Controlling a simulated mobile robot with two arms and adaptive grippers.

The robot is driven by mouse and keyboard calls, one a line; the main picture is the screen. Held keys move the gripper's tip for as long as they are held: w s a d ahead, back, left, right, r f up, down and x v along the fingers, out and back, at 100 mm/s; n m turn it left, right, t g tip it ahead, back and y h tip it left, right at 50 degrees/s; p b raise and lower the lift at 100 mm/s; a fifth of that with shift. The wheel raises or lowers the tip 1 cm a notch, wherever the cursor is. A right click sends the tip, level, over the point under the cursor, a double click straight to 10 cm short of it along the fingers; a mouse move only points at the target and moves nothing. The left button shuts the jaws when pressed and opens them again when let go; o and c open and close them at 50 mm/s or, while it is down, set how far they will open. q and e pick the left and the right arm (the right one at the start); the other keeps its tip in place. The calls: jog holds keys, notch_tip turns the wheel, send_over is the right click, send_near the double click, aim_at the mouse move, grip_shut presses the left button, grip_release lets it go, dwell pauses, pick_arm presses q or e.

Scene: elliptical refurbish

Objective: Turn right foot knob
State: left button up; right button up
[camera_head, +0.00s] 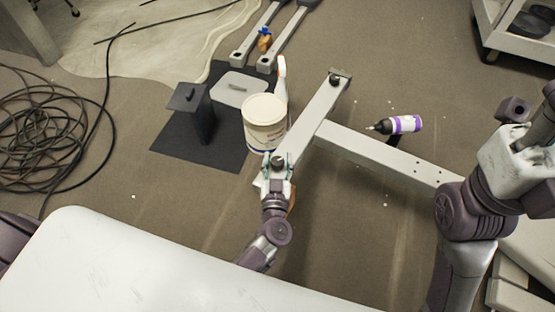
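The light grey T-shaped frame (318,112) lies on the floor with a dark foot knob at each end of its crossbar. The near knob (277,161) is at the crossbar's lower left end. The far knob (337,74) is at its upper end, with nothing on it. My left gripper (277,166) reaches up from below to the near knob. Its fingers stand apart on either side of that knob; contact cannot be made out. My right arm is bent at the right edge, well away from both knobs, and its fingers cannot be made out.
A white tub (265,122) and a white bottle (282,80) stand close beside the crossbar. A black stand (197,115) rests on a dark mat (172,142). Coiled cables (50,130) lie at left.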

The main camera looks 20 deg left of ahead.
pick_arm(q)
jog(key=c, duration=0.7)
jog(key=shift+m+h+p, duration=0.3)
jog(key=shift+m+h, duration=0.1)
jog(key=shift+h, duration=0.2)
